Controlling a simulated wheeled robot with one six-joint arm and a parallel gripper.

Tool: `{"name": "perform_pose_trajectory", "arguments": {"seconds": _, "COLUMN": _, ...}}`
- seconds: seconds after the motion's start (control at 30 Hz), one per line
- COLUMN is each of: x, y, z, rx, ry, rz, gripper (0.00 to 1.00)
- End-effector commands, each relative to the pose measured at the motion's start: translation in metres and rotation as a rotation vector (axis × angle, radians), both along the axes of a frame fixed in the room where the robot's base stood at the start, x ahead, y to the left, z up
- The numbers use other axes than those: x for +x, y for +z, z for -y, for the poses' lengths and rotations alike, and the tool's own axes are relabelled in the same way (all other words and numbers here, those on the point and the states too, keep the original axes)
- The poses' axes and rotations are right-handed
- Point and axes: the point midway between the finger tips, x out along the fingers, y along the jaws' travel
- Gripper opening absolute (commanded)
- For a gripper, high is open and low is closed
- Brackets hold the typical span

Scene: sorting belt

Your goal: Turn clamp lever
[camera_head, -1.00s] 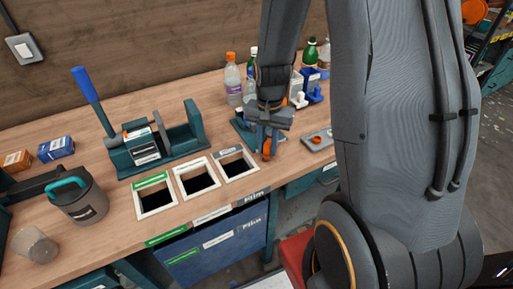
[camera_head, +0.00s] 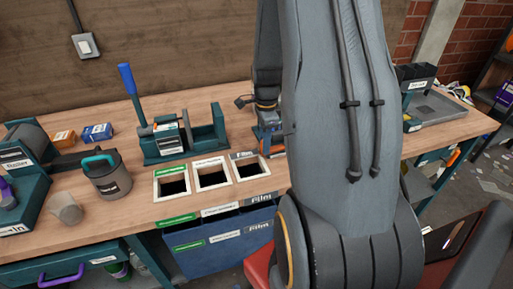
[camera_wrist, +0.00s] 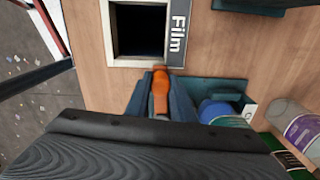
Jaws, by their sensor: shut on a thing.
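The orange clamp lever (camera_wrist: 160,97) shows in the wrist view, standing between the two blue-grey fingers of my gripper (camera_wrist: 160,100). The fingers are shut on it. Its lower part and pivot are hidden by my gripper. The teal base of the clamp (camera_wrist: 222,88) lies beside the fingers, just past the slot labelled Film.
Three framed slots (camera_head: 213,187) are set in the bench front. A teal press (camera_head: 219,140) with a blue-handled lever (camera_head: 128,80) stands left of my gripper. Bottles (camera_wrist: 292,122) and a blue-capped item (camera_wrist: 217,112) stand close to my gripper. A grey jug (camera_head: 108,182) is farther left.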

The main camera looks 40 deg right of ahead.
Motion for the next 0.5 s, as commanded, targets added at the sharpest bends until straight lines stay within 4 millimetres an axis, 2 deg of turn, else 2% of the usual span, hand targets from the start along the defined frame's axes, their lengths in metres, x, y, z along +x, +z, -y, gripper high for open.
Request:
{"name": "perform_pose_trajectory", "arguments": {"seconds": 0.13, "x": 0.0025, "y": 0.0008, "z": 0.0097, "rx": -0.004, "ry": -0.057, "rz": 0.004, "gripper": 0.00}}
{"name": "perform_pose_trajectory", "arguments": {"seconds": 0.5, "x": 0.0041, "y": 0.0012, "z": 0.0137, "rx": -0.005, "ry": -0.093, "rz": 0.005, "gripper": 0.00}}
